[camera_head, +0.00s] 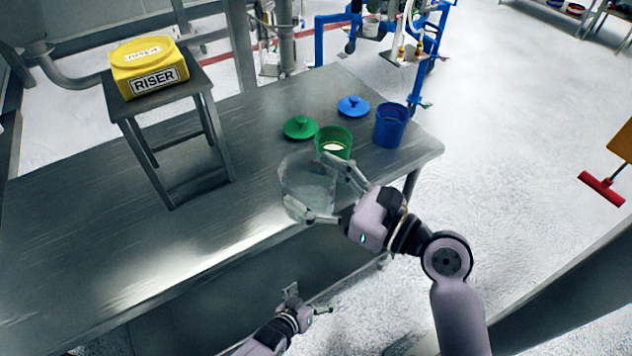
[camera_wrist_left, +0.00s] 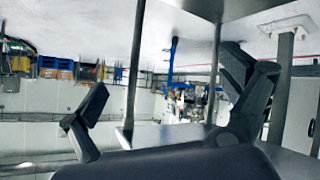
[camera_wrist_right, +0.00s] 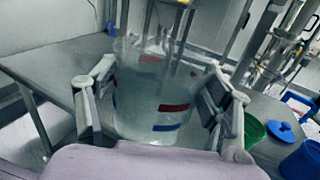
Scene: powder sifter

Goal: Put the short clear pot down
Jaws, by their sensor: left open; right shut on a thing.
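The short clear pot (camera_head: 303,172) is see-through, with small red and blue marks. It is over the front part of the metal table, in front of the green pot. My right gripper (camera_head: 308,182) is shut on it, one finger on each side, as the right wrist view shows around the pot (camera_wrist_right: 150,90). I cannot tell whether its base touches the table. My left gripper (camera_head: 312,298) is open and empty, low in front of the table's front edge. Its spread fingers (camera_wrist_left: 170,95) show in the left wrist view with nothing between them.
The green pot (camera_head: 334,140) holds something pale. A green lid (camera_head: 300,127), a blue lid (camera_head: 353,106) and a blue pot (camera_head: 391,126) are nearby. A stand (camera_head: 165,122) with a yellow RISER block (camera_head: 148,66) is on the left. The table (camera_head: 90,225) is bare at front left.

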